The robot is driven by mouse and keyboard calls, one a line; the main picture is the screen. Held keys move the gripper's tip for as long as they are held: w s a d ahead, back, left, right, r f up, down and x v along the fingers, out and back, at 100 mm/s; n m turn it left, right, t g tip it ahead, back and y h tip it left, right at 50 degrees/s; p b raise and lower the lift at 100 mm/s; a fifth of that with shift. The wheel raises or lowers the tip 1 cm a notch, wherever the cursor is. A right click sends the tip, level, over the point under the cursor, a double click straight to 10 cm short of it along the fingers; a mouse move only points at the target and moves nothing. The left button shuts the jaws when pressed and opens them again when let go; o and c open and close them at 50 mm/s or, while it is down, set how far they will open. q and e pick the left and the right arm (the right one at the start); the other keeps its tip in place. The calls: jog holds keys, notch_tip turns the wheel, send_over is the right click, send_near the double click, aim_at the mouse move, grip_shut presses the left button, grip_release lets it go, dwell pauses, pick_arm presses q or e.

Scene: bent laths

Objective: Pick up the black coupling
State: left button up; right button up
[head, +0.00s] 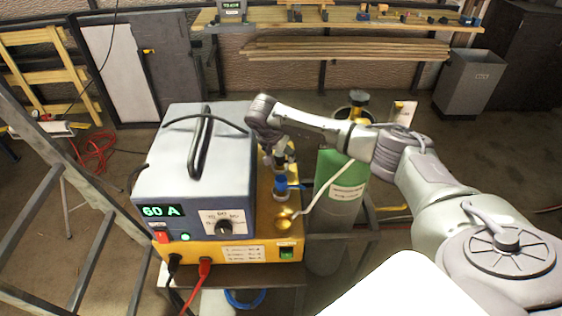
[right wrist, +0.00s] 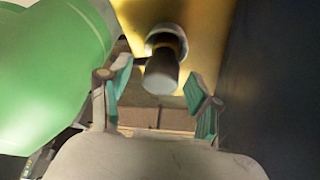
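The black coupling (right wrist: 163,70) shows in the right wrist view as a dark cylinder with a pale end, on the yellow top of the welding unit. My right gripper (right wrist: 159,82) is open, with one green-padded finger on each side of the coupling and a visible gap to the right finger. Contact with the left finger is unclear. In the head view my right gripper (head: 278,158) is over the back of the yellow ledge, and hides most of that spot. My left gripper is not in view.
A blue coupling (head: 281,187) and a brass fitting (head: 284,222) stand nearer on the same yellow ledge (head: 262,222). The blue-grey power unit (head: 190,165) stands close on the left, and a green gas cylinder (head: 333,205) on the right.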

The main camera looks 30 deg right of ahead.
jog(key=c, duration=1.1)
grip_shut()
